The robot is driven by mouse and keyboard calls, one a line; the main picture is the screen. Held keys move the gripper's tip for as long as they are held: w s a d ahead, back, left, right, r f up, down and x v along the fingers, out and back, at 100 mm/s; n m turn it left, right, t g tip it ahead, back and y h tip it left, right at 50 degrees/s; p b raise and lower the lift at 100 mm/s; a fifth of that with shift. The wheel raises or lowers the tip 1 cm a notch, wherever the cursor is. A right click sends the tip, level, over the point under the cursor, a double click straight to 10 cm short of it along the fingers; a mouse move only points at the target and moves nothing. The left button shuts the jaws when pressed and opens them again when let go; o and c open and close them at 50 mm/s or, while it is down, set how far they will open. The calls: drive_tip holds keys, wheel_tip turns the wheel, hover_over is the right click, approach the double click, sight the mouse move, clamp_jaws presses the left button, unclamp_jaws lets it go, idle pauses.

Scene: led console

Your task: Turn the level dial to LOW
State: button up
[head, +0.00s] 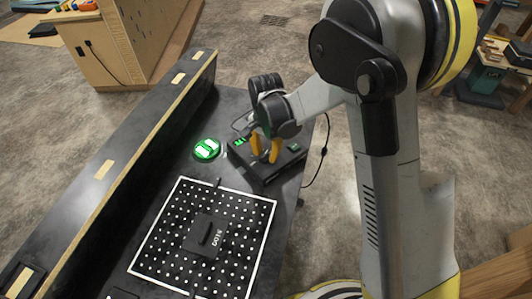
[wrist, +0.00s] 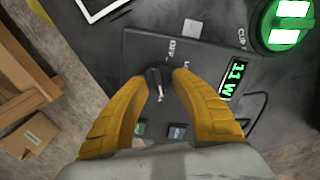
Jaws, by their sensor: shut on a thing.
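The level dial (wrist: 154,75) is a small black knob with a white pointer line on the dark console (wrist: 137,48), seen in the wrist view. My gripper (wrist: 159,82) is shut on the dial, one yellow finger on each side. The pointer line points toward the bottom of the picture, between the fingers. The word OFF is printed above the dial; other markings around it are too small or covered to read.
A round green-lit lamp (head: 207,149) stands left of the console. A white-bordered dotted board (head: 170,225) with a black block (head: 205,235) lies in front. A long dark ledge (head: 130,140) borders the table's left side. A cable runs off the right edge.

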drive_tip(key=n, duration=0.5)
drive_tip(key=shift+a, duration=0.15)
drive_tip(key=n, duration=0.4)
drive_tip(key=shift+a+n+b, duration=0.15)
drive_tip(key=shift+n+b, duration=0.15)
drive_tip(key=shift+b, duration=0.05)
drive_tip(key=n, duration=0.4)
drive_tip(key=shift+a+n, duration=0.15)
drive_tip(key=shift+n, duration=0.15)
drive_tip(key=n, duration=0.4)
drive_tip(key=shift+s, duration=0.15)
drive_tip(key=shift+a+n, duration=0.1)
drive_tip(key=shift+n, duration=0.2)
drive_tip(key=o, duration=1.2)
